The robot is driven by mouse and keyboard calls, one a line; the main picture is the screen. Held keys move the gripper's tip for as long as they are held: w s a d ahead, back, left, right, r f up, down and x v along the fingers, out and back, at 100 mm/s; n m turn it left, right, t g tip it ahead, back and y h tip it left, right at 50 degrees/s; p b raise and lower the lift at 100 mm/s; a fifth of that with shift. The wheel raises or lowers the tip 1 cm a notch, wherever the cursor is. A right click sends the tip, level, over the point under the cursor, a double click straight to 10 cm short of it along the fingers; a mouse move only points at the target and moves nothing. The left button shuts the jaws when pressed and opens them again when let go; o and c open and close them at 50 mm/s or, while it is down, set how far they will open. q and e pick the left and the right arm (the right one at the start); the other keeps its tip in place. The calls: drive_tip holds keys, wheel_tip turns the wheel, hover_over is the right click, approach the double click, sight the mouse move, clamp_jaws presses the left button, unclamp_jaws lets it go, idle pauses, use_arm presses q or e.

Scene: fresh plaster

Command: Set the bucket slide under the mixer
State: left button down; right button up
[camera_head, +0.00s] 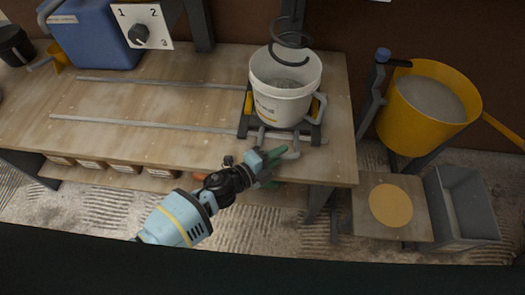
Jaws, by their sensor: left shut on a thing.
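The bucket slide (313,138) is a dark carriage with yellow clips near the right end of two rails on the bench. A white bucket (282,106) with grey contents stands upright on it. The mixer's dark spiral paddle (291,32) hangs over the bucket's mouth in the picture; I cannot tell its exact height or centring. My left gripper (277,156) is shut on the grey handle (292,153) at the slide's front edge. The fingers hide part of the handle. My right gripper is out of view.
Two metal rails (150,122) run along the wooden bench (130,100); the space left of the slide is clear. A numbered dial panel (140,27) and blue container (92,32) stand behind. Right of the bench are a yellow tub (400,125) and a grey bin (468,210).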

use_arm(q)
drive_tip(key=shift+d, duration=0.5)
drive_tip(key=shift+s+d, duration=0.1)
drive_tip(key=c, duration=1.4)
unclamp_jaws()
drive_tip(key=shift+d, duration=0.1)
drive_tip(key=shift+o, duration=0.2)
drive_tip(key=shift+s+a, duration=0.1)
drive_tip(key=shift+a, duration=0.2)
drive_tip(key=p+v, duration=0.1)
drive_tip(key=v, duration=0.6)
